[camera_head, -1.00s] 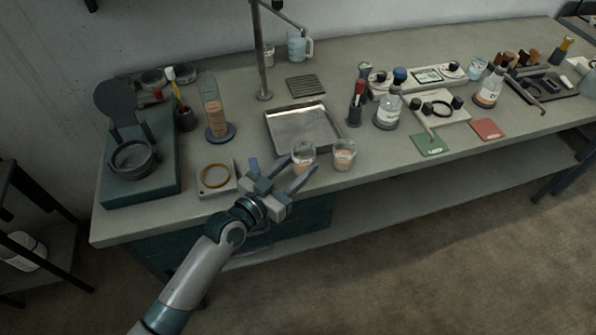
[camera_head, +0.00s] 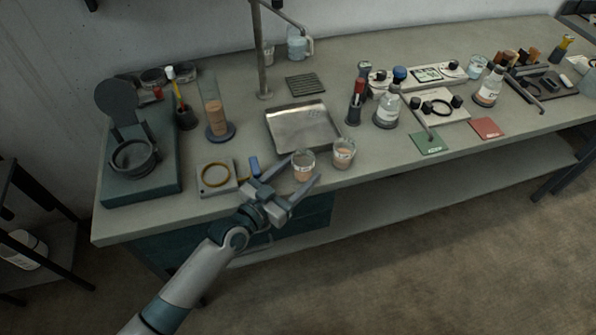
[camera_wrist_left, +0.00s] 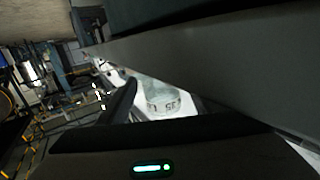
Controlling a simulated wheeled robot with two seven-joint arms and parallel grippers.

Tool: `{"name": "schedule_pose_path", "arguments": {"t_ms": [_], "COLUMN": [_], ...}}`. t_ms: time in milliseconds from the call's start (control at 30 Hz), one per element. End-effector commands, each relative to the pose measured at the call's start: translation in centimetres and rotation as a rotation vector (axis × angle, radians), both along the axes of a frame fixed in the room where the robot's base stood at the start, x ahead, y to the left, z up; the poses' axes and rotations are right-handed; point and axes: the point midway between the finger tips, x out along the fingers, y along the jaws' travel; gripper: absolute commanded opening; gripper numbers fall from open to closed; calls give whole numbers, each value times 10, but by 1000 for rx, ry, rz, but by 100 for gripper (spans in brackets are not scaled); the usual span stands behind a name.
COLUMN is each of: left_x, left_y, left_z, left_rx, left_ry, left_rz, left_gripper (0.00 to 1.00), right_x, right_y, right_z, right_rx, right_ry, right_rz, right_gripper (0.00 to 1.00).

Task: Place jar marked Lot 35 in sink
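My right gripper is not in view.
A plate with a yellow ring (camera_head: 215,177) and a small blue item (camera_head: 254,167) lie left of the gripper. A tall cylinder (camera_head: 215,118) and a faucet post (camera_head: 262,60) stand behind. A red-topped bottle (camera_head: 355,103) and a flask (camera_head: 388,108) stand right of the sink.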

Motion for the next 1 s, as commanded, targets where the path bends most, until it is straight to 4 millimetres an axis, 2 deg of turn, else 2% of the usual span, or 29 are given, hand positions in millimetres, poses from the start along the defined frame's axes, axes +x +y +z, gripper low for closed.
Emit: {"name": "schedule_pose_path", "arguments": {"t_ms": [333, 500, 667, 1000], "left_x": [0, -17, -38, -93], "left_y": [1, 14, 35, 78], "left_z": [0, -2, -8, -2], "left_rx": [-1, 2, 3, 3], "left_ry": [0, 0, -1, 1], "left_rz": [2, 1, 1, 1], "left_gripper": [60, 60, 60, 60], "right_x": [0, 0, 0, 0], "right_y": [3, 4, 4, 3], "right_z": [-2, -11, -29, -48], "right_rx": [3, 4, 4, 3], "right_ry": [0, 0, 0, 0], "right_rz": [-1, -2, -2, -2], "right_gripper": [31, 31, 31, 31]}}
